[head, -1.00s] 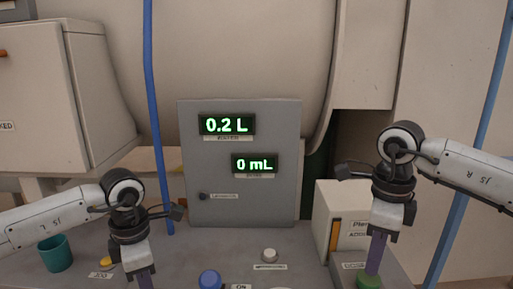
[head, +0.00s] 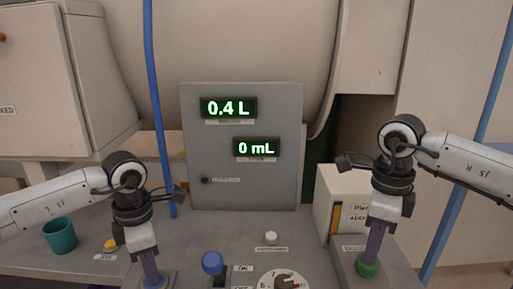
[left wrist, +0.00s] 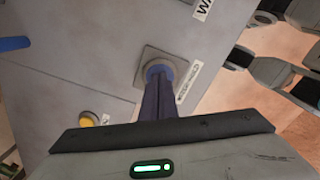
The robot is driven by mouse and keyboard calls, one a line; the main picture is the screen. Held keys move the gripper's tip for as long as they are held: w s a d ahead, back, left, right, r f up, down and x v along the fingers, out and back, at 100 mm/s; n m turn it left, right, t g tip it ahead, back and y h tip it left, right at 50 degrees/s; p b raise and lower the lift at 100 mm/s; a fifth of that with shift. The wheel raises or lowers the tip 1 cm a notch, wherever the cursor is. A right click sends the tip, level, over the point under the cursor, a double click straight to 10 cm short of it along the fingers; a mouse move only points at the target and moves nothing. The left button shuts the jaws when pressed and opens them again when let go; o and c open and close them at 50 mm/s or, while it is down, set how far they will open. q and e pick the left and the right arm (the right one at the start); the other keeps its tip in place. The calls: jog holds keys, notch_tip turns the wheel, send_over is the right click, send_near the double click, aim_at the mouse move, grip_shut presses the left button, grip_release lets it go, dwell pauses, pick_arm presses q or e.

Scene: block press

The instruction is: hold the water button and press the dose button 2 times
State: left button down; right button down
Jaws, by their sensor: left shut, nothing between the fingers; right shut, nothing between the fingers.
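My left gripper (head: 154,274) is shut and points down onto a blue button on a square plate at the bottom left of the head view. In the left wrist view its fingertips (left wrist: 158,86) meet the blue button (left wrist: 160,68), taken as the water button. My right gripper (head: 371,254) is shut, with its tips on a green button (head: 368,269), taken as the dose button, at the right. Its press depth cannot be told. The upper display (head: 228,108) reads 0.4 L and the lower display (head: 256,148) reads 0 mL.
A blue-knobbed lever (head: 212,262), a white button (head: 271,237) and a dial (head: 283,284) sit between the grippers. A yellow button (head: 111,245) and teal cup (head: 60,237) are at the left. A white box (head: 338,200) stands behind the right gripper.

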pick_arm(q)
jog(key=shift+f, duration=0.1)
pick_arm(e)
jog(key=shift+f, duration=0.7)
jog(key=shift+r, duration=1.6)
jog(key=shift+f, duration=1.5)
jog(key=shift+r, duration=1.5)
jog(key=shift+r, duration=2.5)
pick_arm(q)
jog(key=shift+r, duration=3.1)
